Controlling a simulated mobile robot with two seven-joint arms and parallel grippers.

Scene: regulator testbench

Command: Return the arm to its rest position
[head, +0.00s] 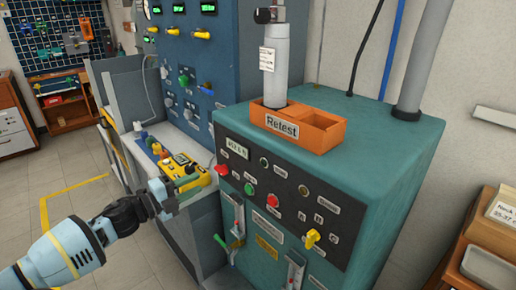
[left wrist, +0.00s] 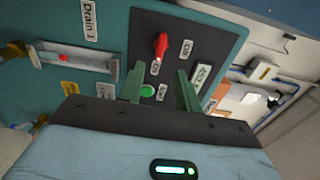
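My left arm (head: 62,250) reaches in from the lower left in the head view. Its left gripper (head: 168,194) is in front of the left side of the teal test bench (head: 380,150), close to the yellow device in that picture. In the left wrist view the two green fingers of the left gripper (left wrist: 160,75) are apart with nothing held between them. A red knob (left wrist: 161,45) and a green button (left wrist: 147,91) on the black panel show beyond the fingers. My right arm and gripper are not in view.
An orange tray labelled Retest (head: 332,140) holds a grey cylinder (head: 276,60) on top of the bench. A yellow device (head: 186,172) lies on the side counter. A blue gauge cabinet (head: 190,70) stands behind. Open floor (head: 75,160) lies to the left.

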